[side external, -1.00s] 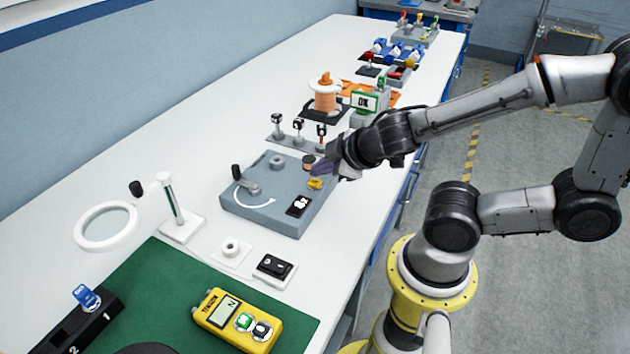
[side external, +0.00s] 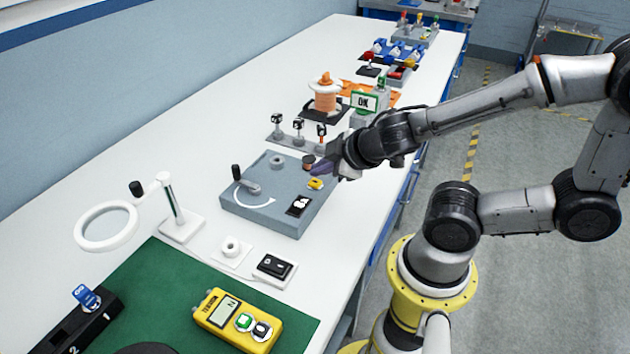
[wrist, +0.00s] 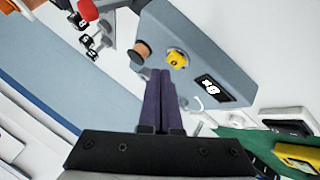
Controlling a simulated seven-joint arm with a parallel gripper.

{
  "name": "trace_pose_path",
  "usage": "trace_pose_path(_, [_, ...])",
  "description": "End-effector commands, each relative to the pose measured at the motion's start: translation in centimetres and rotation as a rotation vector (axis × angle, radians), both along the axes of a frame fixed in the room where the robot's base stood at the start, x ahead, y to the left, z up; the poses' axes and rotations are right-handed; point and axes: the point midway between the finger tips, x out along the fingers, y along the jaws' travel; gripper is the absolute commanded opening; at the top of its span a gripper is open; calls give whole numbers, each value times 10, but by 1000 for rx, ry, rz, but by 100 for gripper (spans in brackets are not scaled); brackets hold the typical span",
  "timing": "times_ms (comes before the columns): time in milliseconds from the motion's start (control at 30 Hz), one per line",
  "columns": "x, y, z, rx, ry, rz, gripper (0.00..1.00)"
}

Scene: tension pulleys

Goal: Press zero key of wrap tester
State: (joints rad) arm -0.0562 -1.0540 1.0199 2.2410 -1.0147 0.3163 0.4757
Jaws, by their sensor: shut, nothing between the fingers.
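A grey box-shaped device (side external: 262,212), which looks like the wrap tester, stands on the white bench with a crank and a curved white arrow on top. A yellow key (side external: 315,184) sits near its right edge; in the wrist view the key (wrist: 177,58) carries a dark mark too small to read. A black label or display (side external: 298,206) with white marks is near the key. My gripper (side external: 319,171) is shut and empty, its dark purple fingers at the tester's right side, close to the yellow key. In the wrist view the fingertips (wrist: 160,76) appear just short of the key; contact cannot be told.
A small copper-coloured spool (wrist: 141,50) is beside the key. A stand with several upright posts (side external: 299,138) is behind the tester. A large copper spool (side external: 325,96) and an OK display (side external: 363,101) stand further back. A yellow meter (side external: 238,318) lies on the green mat (side external: 165,280) in front.

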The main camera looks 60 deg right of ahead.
Motion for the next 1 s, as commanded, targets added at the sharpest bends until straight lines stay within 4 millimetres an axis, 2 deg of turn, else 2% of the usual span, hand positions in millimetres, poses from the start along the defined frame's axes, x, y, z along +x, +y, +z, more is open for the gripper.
trace_pose_path(1000, [0,0,-10,0,0,0,0])
